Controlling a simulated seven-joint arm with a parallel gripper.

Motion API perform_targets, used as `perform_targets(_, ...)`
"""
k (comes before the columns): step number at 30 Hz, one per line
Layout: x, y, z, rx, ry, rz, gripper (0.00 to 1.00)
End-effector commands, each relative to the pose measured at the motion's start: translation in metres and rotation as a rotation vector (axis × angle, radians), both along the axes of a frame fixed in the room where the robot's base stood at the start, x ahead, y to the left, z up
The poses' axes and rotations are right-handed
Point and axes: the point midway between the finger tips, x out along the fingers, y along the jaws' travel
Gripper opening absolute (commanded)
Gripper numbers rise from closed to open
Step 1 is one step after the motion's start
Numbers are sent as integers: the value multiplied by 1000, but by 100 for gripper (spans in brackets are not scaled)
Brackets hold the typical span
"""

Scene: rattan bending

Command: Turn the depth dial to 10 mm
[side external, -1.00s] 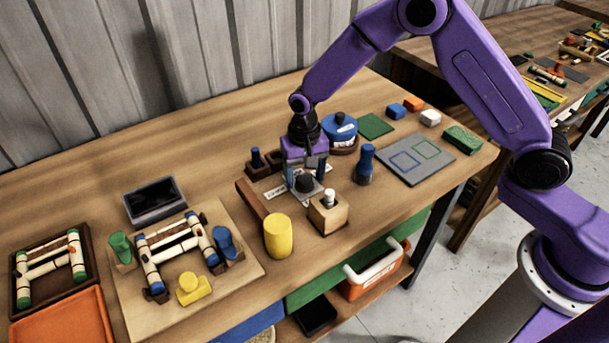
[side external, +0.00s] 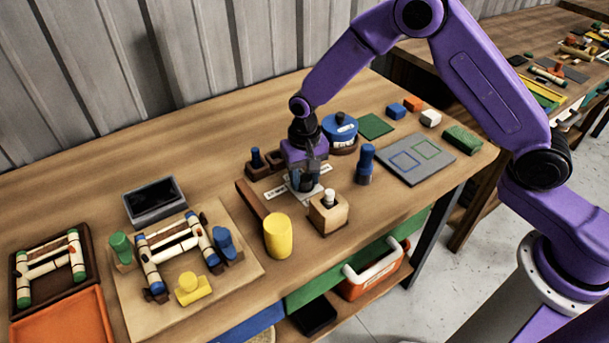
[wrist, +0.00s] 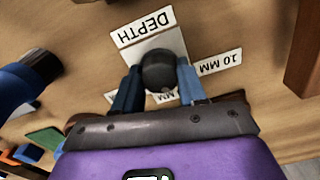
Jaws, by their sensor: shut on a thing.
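The depth dial is a dark round knob (wrist: 159,71) on a pale square plate (wrist: 178,42). My gripper (wrist: 158,84) is shut on the knob, one blue finger on each side, in the wrist view. A "DEPTH" label (wrist: 142,27) lies beside the plate, and a "10 MM" label (wrist: 218,62) lies to the right of the knob. Another label ending in MM (wrist: 95,98) is partly hidden behind the fingers. Which mark the dial points to cannot be told. In the side view my gripper (side external: 304,184) points down over the plate and hides most of the knob.
A wooden block with a white-topped peg (side external: 328,212) and a yellow cylinder (side external: 278,236) stand close in front of my gripper. A blue peg (side external: 366,164) stands to the right, a blue round pot (side external: 340,130) behind. A brown strip (side external: 251,199) lies to the left.

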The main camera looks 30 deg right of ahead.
Motion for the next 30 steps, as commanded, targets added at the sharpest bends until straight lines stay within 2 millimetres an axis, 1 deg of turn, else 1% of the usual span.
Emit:
perform_targets(8,0,0,0,1,1,191,11)
perform_targets(21,0,0,0,0,2,605,11)
perform_targets(30,0,0,0,1,2,837,11)
